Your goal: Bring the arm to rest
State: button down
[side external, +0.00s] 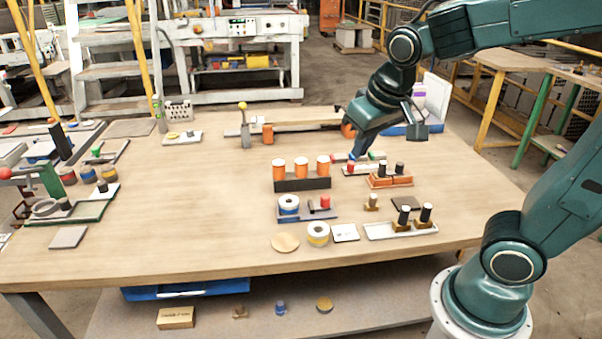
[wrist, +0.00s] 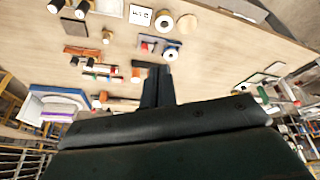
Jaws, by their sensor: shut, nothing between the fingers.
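My gripper (side external: 354,153) is above the wooden table (side external: 180,215) in the side external view, pointing down and to the left. Its fingers are together with nothing between them; they also show in the wrist view (wrist: 159,72). Below and right of the fingertips is an orange brick-like piece (side external: 390,181) with dark pegs on it; it shows left of the fingers in the wrist view (wrist: 82,52). A small white tray (side external: 363,170) with coloured pieces lies close below the fingertips. I cannot tell the exact height of the fingers above it.
A black rack (side external: 302,184) with three orange-and-white cylinders stands left of my gripper. A long clamp-like tool (side external: 300,127) lies behind. White and blue bins (side external: 433,98) stand at the back right. The table's left middle (side external: 180,190) is clear.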

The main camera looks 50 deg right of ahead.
jog(key=s+a+r+n+t+y, duration=0.1)
jog(key=s+a+n, duration=0.2)
jog(key=s, duration=0.7)
jog(key=shift+r+t+y, duration=0.3)
jog(key=shift+y, duration=0.1)
